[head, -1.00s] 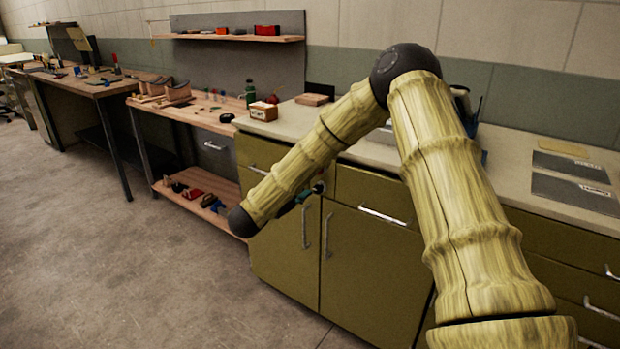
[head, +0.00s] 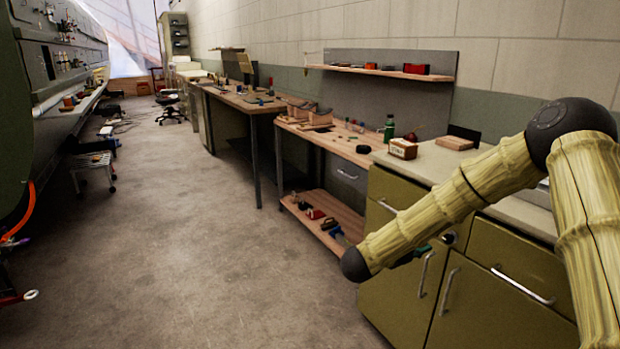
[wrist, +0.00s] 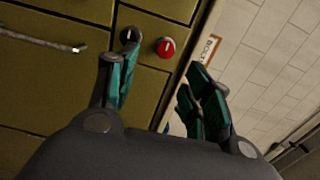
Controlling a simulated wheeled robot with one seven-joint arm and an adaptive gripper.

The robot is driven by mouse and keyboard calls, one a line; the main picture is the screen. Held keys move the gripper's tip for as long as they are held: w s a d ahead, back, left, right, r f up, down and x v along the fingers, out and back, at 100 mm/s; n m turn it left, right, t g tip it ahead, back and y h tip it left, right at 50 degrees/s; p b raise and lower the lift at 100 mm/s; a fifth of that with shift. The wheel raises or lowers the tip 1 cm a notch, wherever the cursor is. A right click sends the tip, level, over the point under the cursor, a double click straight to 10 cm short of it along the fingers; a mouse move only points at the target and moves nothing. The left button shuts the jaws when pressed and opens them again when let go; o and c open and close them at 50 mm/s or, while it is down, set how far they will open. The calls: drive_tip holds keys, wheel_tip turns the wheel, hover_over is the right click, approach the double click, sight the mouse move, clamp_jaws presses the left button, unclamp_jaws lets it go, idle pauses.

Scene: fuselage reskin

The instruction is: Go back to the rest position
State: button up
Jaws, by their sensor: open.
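My gripper (wrist: 160,100) shows in the wrist view with its two teal-padded fingers spread apart and nothing between them. Beyond the fingers are the olive cabinet front (wrist: 60,80), a red round knob (wrist: 166,47) and a dark round knob (wrist: 129,36). In the head view my arm is folded at the right, in front of the olive cabinets (head: 480,310). The gripper is mostly hidden behind my arm there; only a small teal and dark part shows beside the cabinet doors.
A workbench (head: 330,140) with a lower shelf stands beyond the cabinets, and another bench (head: 240,100) farther back. A green curved fuselage (head: 20,110) lines the left, with a small stool (head: 92,165) beside it. The grey floor (head: 200,260) between is clear.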

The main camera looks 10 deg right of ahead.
drive_tip(key=s+a+f+n+t+y, duration=0.1)
drive_tip(key=s+a+f+n+y, duration=0.15)
drive_tip(key=a+f+n, duration=0.4)
drive_tip(key=s+a+f+n+t+y, duration=0.1)
drive_tip(key=s+f+n+t+y, duration=0.2)
drive_tip(key=f, duration=0.6)
drive_tip(key=s+a+f+n+y, duration=0.1)
drive_tip(key=a+f+n+y, duration=0.3)
drive_tip(key=f, duration=0.4)
drive_tip(key=s+a+f+n+g+y, duration=0.25)
drive_tip(key=s+f+n, duration=0.25)
drive_tip(key=s+f, duration=0.3)
drive_tip(key=s+a+f+n+g+y, duration=0.25)
drive_tip(key=s+f+n, duration=0.3)
drive_tip(key=s, duration=0.45)
drive_tip(key=s+f+n+g+y, duration=0.1)
drive_tip(key=s+f+n+g, duration=0.2)
drive_tip(key=s, duration=0.9)
drive_tip(key=s+f+n+g+y, duration=0.1)
drive_tip(key=s+f+n+g, duration=0.2)
drive_tip(key=s, duration=0.9)
wheel_tip(320, 180, up, 18)
drive_tip(key=p, duration=1.8)
drive_tip(key=shift+w+a+r+n, duration=0.25)
drive_tip(key=shift+a+n, duration=0.05)
drive_tip(key=shift+a, duration=0.15)
